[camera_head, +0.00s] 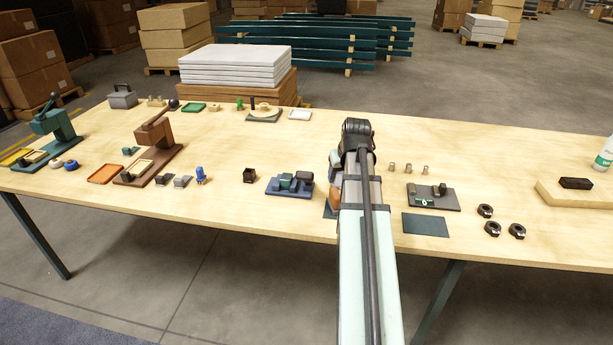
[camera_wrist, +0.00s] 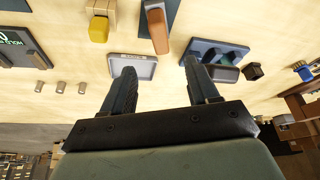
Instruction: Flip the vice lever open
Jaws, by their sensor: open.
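I cannot tell for sure which part is the vice lever. My gripper (camera_wrist: 159,68) is open above the table, with nothing between its fingers. The arm hides it in the head view.
A small grey tray (camera_wrist: 133,66) lies below the fingers. A yellow-ended wooden piece (camera_wrist: 98,28), a dark labelled plate (camera_head: 433,197) and three small pegs (camera_head: 408,168) are nearby. A black cube (camera_head: 249,175) stands left of the fixture. Table between items is bare.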

